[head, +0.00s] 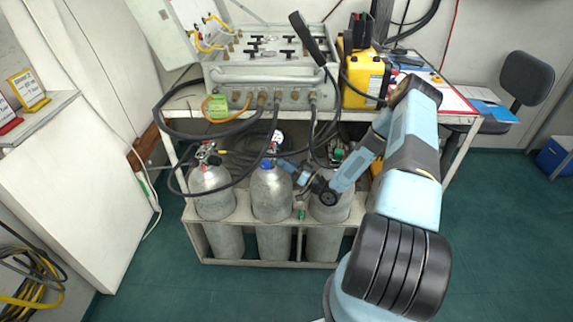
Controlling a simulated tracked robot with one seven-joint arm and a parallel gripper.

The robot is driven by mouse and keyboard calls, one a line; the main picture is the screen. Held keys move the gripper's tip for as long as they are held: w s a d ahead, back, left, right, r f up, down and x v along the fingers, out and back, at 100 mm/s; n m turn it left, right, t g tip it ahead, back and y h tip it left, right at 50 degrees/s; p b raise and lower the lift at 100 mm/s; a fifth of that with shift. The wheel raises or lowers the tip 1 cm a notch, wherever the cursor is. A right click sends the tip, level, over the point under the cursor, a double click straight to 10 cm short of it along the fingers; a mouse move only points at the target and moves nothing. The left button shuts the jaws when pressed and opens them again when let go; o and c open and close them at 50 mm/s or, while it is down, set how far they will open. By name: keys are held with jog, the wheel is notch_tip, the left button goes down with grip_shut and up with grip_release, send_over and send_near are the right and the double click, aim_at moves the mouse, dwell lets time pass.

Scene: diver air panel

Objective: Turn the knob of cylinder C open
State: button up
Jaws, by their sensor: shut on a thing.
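Grey gas cylinders stand in a row in a light frame under the bench. I cannot read which one is C. My gripper (281,163) reaches left across the third cylinder to the middle cylinder's valve. Its jaws appear shut on the blue knob; the fingertips are too small to show the exact grip.
The cylinder rack (230,263) stands on the green floor. Black hoses (165,112) hang from the control panel (270,74) and loop close around the cylinder tops. A yellow case (364,80) stands on the bench.

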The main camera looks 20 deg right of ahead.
jog(key=shift+s+a+f, duration=0.1)
jog(key=shift+s+f, duration=0.05)
jog(key=shift+f, duration=0.05)
jog(key=o, duration=0.7)
jog(key=shift+o, duration=0.2)
jog(key=shift+r, duration=0.1)
jog(key=d+r+v, duration=0.1)
jog(key=r+v, duration=0.2)
jog(key=v, duration=1.3)
jog(key=shift+s, duration=0.4)
jog(key=shift+d+r, duration=0.15)
